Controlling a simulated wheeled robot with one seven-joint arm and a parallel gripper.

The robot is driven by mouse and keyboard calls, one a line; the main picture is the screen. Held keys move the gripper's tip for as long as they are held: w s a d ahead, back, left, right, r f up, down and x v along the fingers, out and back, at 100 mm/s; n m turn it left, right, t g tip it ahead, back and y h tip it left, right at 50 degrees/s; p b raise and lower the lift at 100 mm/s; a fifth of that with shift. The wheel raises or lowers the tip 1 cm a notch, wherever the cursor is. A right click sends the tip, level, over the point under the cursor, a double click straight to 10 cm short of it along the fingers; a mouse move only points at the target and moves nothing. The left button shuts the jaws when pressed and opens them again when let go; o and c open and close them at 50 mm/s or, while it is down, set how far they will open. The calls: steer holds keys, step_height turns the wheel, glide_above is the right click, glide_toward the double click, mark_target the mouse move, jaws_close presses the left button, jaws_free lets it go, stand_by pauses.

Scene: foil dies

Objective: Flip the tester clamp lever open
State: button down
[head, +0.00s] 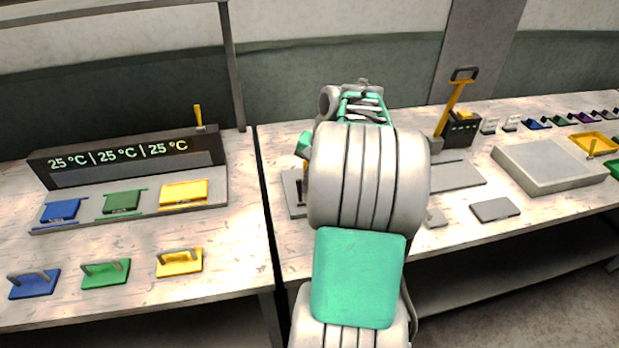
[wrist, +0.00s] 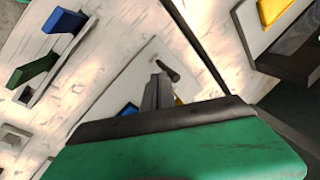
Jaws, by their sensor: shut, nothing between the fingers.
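In the wrist view, a short dark lever (wrist: 167,70) stands up from a pale plate (wrist: 133,66); it may be the tester clamp lever, but I cannot be sure. My gripper (wrist: 155,85) is shut and empty, its narrow grey fingers pointing toward the plate and ending close to the lever. I cannot tell whether they touch it. In the head view, my arm hides the gripper, the lever and most of a grey plate (head: 293,190) on the right table.
A yellow-armed lever press (head: 455,100) and a grey box (head: 548,166) stand right of my arm. A dark temperature display (head: 125,157) stands on the left table. A dark gap (head: 264,200) separates the tables. Blue (head: 34,284), green (head: 106,273) and yellow (head: 180,262) handled blocks lie in front.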

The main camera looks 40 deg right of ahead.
steer(key=w+p+v, duration=0.1)
steer(key=p+v, duration=0.8)
steer(key=shift+d+r, duration=0.45)
steer(key=shift+r, duration=0.1)
